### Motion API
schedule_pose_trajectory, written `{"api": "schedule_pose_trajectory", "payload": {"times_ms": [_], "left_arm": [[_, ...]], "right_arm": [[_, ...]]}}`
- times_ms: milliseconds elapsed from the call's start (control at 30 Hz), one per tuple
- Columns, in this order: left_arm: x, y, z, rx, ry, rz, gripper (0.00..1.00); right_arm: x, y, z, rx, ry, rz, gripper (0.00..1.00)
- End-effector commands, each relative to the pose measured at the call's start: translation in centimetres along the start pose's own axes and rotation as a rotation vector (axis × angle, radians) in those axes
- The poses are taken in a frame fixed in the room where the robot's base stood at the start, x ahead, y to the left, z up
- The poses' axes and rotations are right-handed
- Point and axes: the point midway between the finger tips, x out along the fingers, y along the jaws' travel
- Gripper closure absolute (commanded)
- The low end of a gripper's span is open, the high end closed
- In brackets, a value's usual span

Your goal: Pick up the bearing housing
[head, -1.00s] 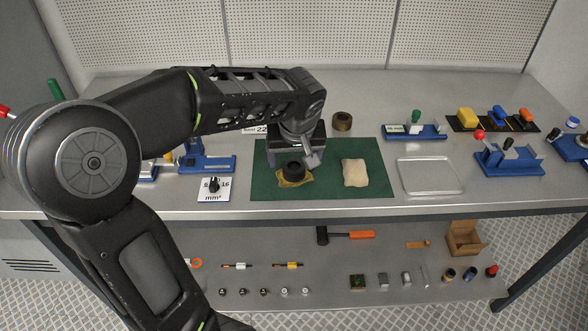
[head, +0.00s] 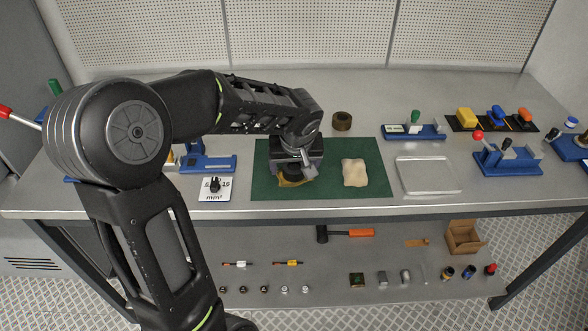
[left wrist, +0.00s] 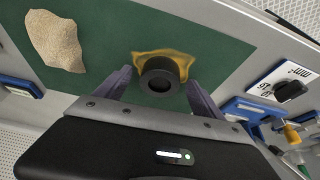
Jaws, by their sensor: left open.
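A black ring-shaped part with a round bore, which looks like the bearing housing (left wrist: 159,76), stands on a crumpled yellow cloth (left wrist: 172,58) on the green mat (head: 376,182). My left gripper (left wrist: 158,82) is open, with one finger to each side of the housing in the left wrist view. I see no finger clearly touching it. In the head view my left gripper (head: 297,170) is over the yellow cloth (head: 290,182) and hides the housing. My right gripper is not in view.
A beige cloth (head: 355,173) lies right of the gripper on the mat.

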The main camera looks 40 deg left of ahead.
Motion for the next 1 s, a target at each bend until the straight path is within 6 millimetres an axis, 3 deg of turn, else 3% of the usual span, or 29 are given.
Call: {"api": "schedule_pose_trajectory", "payload": {"times_ms": [167, 1000], "left_arm": [[-0.02, 0.00, -0.01, 0.000, 0.000, 0.000, 0.28], [-0.02, 0.00, -0.01, 0.000, 0.000, 0.000, 0.96]], "right_arm": [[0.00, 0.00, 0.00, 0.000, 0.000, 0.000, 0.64], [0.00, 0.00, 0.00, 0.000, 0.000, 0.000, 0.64]]}}
